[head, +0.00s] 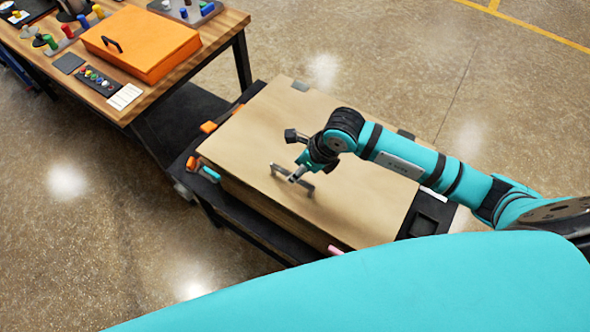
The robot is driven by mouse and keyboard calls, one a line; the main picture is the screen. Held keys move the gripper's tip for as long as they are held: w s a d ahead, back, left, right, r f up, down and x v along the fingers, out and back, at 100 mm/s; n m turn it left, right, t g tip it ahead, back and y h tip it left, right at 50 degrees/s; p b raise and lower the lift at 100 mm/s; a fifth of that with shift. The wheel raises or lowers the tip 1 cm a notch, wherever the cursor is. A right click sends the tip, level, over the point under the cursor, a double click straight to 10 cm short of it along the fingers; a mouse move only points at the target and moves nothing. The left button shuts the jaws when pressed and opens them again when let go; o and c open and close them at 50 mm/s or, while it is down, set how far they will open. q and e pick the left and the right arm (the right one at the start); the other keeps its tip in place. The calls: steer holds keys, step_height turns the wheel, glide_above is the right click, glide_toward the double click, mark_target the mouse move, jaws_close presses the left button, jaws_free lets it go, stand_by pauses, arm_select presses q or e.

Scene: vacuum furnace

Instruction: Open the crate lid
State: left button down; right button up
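The crate (248,197) is a large light-brown box on a black cart. Its flat lid (345,205) lies level on top, with no gap that I can make out. The wrist and the small view hide whether the fingers are closed around the bar. My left gripper is not in view.
A wooden table (215,32) at the upper left holds an orange case (145,45) and several small parts. The black cart (275,240) has small orange and teal items along its left edge. Open concrete floor lies around.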

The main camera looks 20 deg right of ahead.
steer(key=shift+x, duration=1.6)
steer(key=shift+c, duration=0.2)
steer(key=shift+r, duration=0.1)
jaws_close()
